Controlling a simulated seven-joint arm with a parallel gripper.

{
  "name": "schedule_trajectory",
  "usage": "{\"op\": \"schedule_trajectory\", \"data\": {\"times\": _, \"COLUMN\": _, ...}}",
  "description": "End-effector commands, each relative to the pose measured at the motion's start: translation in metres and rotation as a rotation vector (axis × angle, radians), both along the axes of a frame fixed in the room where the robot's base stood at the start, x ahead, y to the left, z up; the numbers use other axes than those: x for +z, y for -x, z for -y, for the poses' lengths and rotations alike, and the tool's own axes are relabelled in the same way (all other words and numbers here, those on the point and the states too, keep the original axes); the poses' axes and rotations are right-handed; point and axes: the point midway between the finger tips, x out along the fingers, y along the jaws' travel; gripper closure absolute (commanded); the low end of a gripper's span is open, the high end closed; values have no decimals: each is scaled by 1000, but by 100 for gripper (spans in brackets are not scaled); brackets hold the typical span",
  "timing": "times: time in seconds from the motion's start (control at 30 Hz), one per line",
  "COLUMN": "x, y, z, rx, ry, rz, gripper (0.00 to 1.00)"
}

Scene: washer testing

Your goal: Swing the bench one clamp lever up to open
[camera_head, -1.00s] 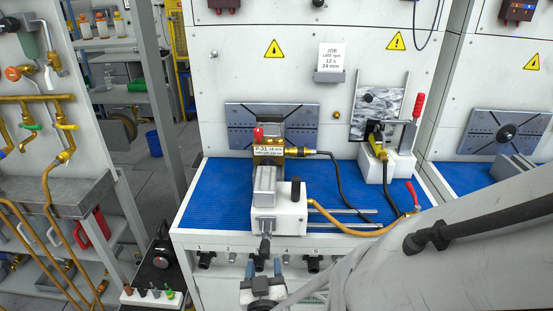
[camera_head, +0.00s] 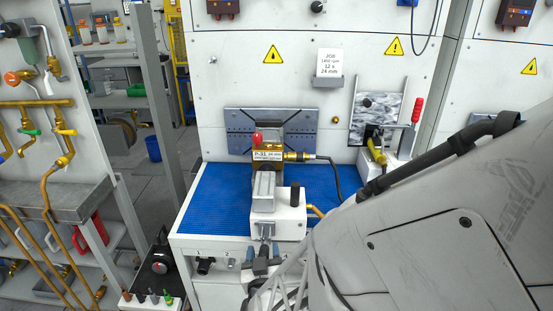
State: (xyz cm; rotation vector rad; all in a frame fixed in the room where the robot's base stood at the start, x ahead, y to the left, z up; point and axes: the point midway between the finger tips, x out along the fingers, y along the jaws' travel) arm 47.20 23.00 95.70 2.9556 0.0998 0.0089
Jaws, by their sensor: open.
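Bench one has a blue ribbed top (camera_head: 215,200). A brass pump (camera_head: 268,152) with a red cap and a "P-31" label stands there behind a white block fixture (camera_head: 290,222) with a grey metal piece on it. A short black upright handle (camera_head: 295,195) rises from the block's right side. A red-handled lever (camera_head: 417,110) stands upright at the white stand on the right. Which of these is the clamp lever is not clear. My gripper (camera_head: 263,250) is open and empty, low in front of the block, its fingers around the dark part at the block's front.
My arm covers the bench's right front and hides the hose end there. A yellow-handled part (camera_head: 377,152) sits on the right stand by a clear shield. A backing plate (camera_head: 240,130) stands behind the pump. Small tools (camera_head: 150,298) sit at the lower left. The blue top's left side is clear.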

Motion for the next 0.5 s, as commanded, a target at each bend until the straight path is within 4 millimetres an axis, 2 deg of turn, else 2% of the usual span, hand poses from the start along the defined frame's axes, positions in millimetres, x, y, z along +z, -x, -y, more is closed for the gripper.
{"op": "schedule_trajectory", "data": {"times": 0.17, "x": 0, "y": 0, "z": 0, "rx": 0, "ry": 0, "rz": 0, "gripper": 48}}
{"op": "schedule_trajectory", "data": {"times": 0.5, "x": 0, "y": 0, "z": 0, "rx": 0, "ry": 0, "rz": 0, "gripper": 100}}
